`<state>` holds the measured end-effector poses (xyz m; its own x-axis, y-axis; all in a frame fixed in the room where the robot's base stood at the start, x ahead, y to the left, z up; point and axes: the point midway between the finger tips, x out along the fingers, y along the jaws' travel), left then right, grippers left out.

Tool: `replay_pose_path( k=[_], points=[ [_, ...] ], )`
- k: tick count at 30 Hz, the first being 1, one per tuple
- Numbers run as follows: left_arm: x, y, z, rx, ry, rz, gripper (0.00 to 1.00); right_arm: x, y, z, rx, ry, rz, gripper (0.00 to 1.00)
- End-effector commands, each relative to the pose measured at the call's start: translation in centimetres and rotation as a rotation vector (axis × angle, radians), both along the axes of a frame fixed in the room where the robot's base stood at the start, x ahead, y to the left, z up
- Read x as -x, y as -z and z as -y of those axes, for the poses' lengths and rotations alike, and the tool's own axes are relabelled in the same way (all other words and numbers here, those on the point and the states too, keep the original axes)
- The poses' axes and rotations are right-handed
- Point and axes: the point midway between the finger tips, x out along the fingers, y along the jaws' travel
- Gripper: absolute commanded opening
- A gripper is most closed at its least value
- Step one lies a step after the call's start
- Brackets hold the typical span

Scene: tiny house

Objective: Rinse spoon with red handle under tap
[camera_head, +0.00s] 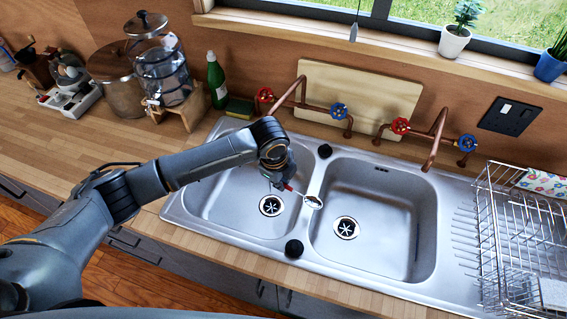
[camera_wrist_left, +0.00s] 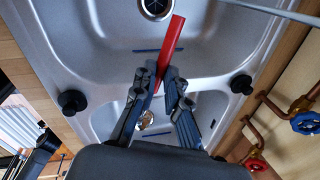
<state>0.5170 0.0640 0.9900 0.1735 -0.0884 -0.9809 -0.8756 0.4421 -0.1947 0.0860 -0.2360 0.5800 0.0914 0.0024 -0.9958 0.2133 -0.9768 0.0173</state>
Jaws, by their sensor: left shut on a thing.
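The spoon's metal bowl (camera_head: 313,202) shows in the head view over the divider between the two basins, with a short bit of red handle beside it. My left gripper (camera_head: 280,177) is above the left basin (camera_head: 225,205), shut on the spoon. In the left wrist view, the red handle (camera_wrist_left: 172,45) runs between the fingers of my left gripper (camera_wrist_left: 160,77). Two copper taps stand behind the sink, the left tap (camera_head: 300,88) and the right tap (camera_head: 438,140). The spoon is not under either spout. My right gripper is not in view.
The right basin (camera_head: 375,205) is empty. A wire dish rack (camera_head: 510,235) stands at the right. A cutting board (camera_head: 360,92) leans behind the taps. A green bottle (camera_head: 216,80) and a sponge (camera_head: 240,108) stand behind the left basin. Black knobs (camera_head: 294,248) sit on the sink rim.

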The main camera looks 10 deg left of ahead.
Motion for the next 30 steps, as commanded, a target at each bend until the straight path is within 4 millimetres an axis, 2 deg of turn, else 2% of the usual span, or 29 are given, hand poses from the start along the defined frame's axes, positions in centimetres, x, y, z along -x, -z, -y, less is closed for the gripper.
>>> replay_pose_path(
  k=[13, 16, 23, 30],
  points=[
    [0.0, 0.0, 0.0, 0.0, 0.0, 0.0, 0.0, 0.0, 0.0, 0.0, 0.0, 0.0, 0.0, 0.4],
    [0.2, -0.5, 0.1, 0.001, 0.001, 0.0, 0.0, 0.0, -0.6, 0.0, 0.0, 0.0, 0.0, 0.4],
    [1.7, -1.9, 0.3, 0.0, 0.001, -0.001, 0.0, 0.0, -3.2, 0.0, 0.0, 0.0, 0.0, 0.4],
    [3.5, -2.9, 0.6, 0.001, 0.002, 0.001, 0.0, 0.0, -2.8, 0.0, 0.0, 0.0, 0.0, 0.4]
  ],
)
